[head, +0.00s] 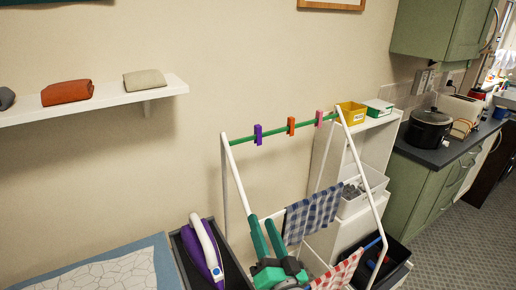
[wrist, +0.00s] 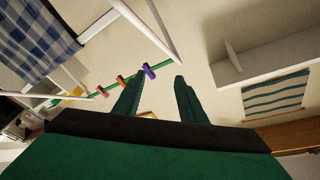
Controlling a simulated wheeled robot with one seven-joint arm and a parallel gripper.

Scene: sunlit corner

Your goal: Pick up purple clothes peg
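The purple clothes peg (head: 258,134) is clipped upright on the green bar (head: 275,132) at the top of a white drying rack (head: 232,175). In the wrist view the purple peg (wrist: 149,71) shows between and beyond the fingertips. My gripper (head: 262,220) is open and empty, with green fingers pointing up, below the bar in the head picture and apart from the peg. Its fingers also show spread in the wrist view (wrist: 157,80). An orange peg (head: 291,126) and a pink peg (head: 319,118) sit on the same bar to the right.
A checked blue cloth (head: 313,212) and a red-checked cloth (head: 338,270) hang on the rack. A white shelf unit (head: 373,143) with a yellow box (head: 352,113) stands behind. A wall shelf (head: 110,98) is at left.

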